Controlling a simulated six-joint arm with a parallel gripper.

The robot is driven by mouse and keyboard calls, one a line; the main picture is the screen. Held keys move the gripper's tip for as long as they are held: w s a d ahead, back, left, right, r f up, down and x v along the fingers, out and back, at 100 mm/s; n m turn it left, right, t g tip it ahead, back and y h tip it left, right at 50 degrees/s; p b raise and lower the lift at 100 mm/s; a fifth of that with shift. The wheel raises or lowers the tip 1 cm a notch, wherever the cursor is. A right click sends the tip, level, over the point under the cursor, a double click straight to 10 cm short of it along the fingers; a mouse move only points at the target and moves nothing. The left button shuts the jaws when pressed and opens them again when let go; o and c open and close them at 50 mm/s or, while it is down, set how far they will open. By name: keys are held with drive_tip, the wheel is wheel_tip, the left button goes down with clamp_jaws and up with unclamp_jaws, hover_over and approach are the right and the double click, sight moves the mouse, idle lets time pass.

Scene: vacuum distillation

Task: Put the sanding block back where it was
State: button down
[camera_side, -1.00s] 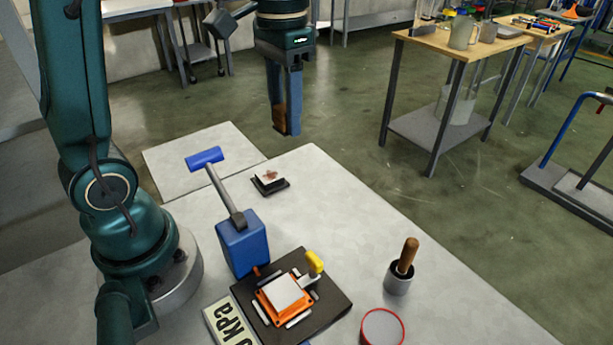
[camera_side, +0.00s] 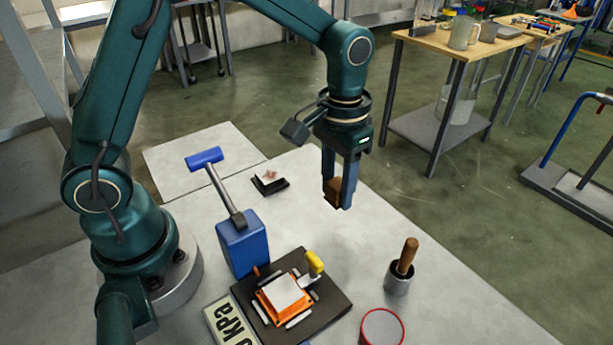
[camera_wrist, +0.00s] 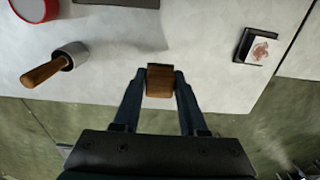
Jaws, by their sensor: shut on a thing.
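The sanding block is a brown block (camera_wrist: 160,82) between my fingertips in the wrist view. It also shows, partly hidden by a finger, in the side view (camera_side: 333,188). My gripper (camera_side: 338,195) is shut on it and points down. It holds the block in the air near the table's far right edge, clear of other things. In the wrist view my gripper (camera_wrist: 160,88) has a finger on each side of the block.
The pale table (camera_side: 350,240) has free room below my gripper. A small black tray (camera_side: 270,184) with a white stained piece stands to the left. A blue pump with a lever (camera_side: 242,245), an orange fixture on a dark plate (camera_side: 283,296), a wooden-handled pot (camera_side: 399,280) and a red-rimmed tin (camera_side: 382,328) stand nearer.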

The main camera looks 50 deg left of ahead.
sight(349, 237)
drive_tip(key=d, duration=0.1)
drive_tip(key=d+f, duration=0.2)
drive_tip(key=shift+w+d, duration=0.15)
drive_tip(key=shift+w, duration=0.15)
drive_tip(key=shift+f, duration=2.05)
drive_tip(key=shift+f, duration=0.1)
drive_tip(key=shift+c, duration=2.2)
unclamp_jaws()
